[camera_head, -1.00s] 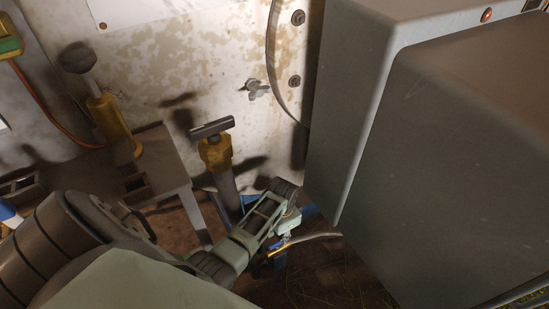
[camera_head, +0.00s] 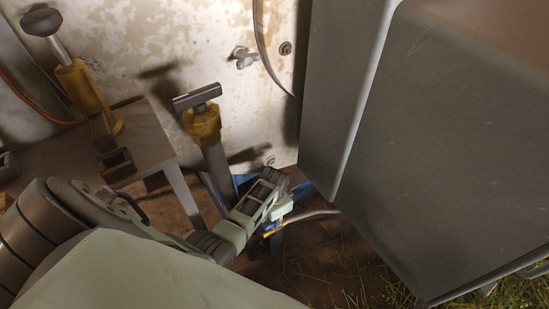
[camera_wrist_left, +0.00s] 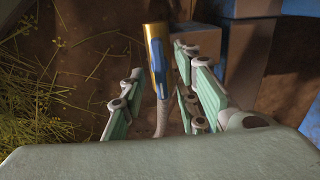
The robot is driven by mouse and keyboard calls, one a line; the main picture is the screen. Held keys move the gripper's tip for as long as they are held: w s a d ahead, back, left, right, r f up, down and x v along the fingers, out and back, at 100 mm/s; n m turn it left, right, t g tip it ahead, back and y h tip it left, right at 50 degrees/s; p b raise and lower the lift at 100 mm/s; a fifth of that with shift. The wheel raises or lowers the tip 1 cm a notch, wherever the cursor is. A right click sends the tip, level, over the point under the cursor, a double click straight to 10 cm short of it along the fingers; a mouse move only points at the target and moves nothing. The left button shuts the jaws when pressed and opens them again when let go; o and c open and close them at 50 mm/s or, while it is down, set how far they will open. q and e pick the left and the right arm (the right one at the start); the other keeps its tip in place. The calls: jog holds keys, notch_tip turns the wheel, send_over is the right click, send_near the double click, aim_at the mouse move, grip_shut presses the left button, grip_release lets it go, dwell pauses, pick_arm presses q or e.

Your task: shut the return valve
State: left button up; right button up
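The return valve (camera_wrist_left: 156,62) shows in the left wrist view as a brass-yellow body with a blue lever (camera_wrist_left: 158,70). The lever looks roughly in line with the body, and a pale hose (camera_wrist_left: 162,120) runs from it. In the head view the valve (camera_head: 272,231) is small, low beside my left gripper (camera_head: 272,197) and partly hidden by it. My left gripper also shows in the wrist view (camera_wrist_left: 160,88). Its green fingers are open, one on each side of the valve, with a gap showing on the left. Contact on the right is unclear. My right gripper is not in view.
A large grey cabinet (camera_head: 430,140) stands close to the right of my gripper. A yellow post with a dark T-handle (camera_head: 203,125) and a small table (camera_head: 140,140) stand to the left. Grass (camera_wrist_left: 35,100) covers the ground at left.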

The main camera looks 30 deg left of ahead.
pick_arm(q)
jog(key=shift+f, duration=0.15)
grip_shut()
dwell(0.4)
